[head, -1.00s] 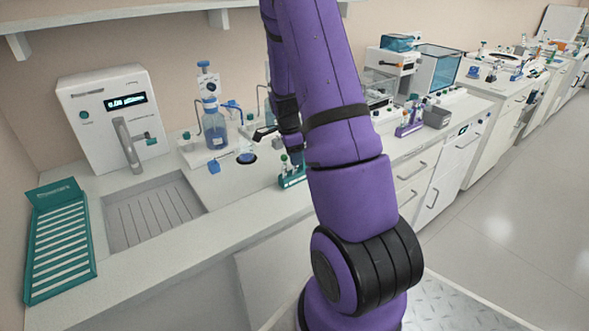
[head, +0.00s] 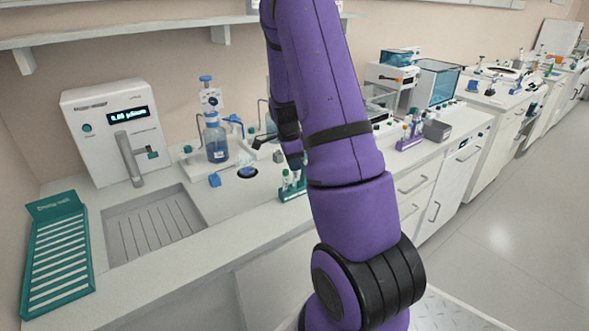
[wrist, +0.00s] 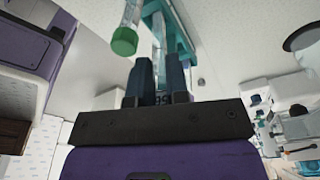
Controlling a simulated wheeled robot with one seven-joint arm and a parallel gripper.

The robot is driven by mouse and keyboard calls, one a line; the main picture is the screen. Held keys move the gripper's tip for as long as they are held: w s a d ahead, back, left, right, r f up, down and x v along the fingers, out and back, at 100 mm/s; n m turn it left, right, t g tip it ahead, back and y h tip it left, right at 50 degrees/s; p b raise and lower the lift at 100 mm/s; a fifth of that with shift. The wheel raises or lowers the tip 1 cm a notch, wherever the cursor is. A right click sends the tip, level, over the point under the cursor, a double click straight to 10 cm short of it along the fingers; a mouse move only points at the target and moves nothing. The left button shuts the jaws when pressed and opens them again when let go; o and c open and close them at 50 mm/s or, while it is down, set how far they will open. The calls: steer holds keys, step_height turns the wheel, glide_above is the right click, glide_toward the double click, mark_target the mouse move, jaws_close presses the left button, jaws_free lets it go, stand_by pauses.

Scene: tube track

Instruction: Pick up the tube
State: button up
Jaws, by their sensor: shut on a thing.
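In the wrist view, my gripper (wrist: 160,72) is shut on a clear tube (wrist: 159,38), with one dark finger on each side of it. The tube runs away from the fingers toward the teal rack (wrist: 183,35); I cannot tell whether it is still seated in it. Another tube with a green cap (wrist: 124,42) is beside it on the left, outside the fingers. In the head view, the teal rack (head: 291,194) stands near the counter's front edge with green-capped tubes (head: 285,178). My gripper (head: 295,161) is just above it, partly hidden by my purple arm.
A sink (head: 153,226) and a teal slotted tray (head: 58,255) are on the left. A purple rack (head: 409,140) and a grey box (head: 437,130) stand on the right.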

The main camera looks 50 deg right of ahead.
step_height(320, 180, up, 10)
steer(key=shift+a+f, duration=0.1)
steer(key=shift+f, duration=0.05)
steer(key=w+a, duration=0.2)
steer(key=a, duration=0.7)
steer(key=w+a, duration=0.2)
steer(key=a, duration=0.8)
steer(key=shift+w+f, duration=0.25)
steer(key=shift+w, duration=0.05)
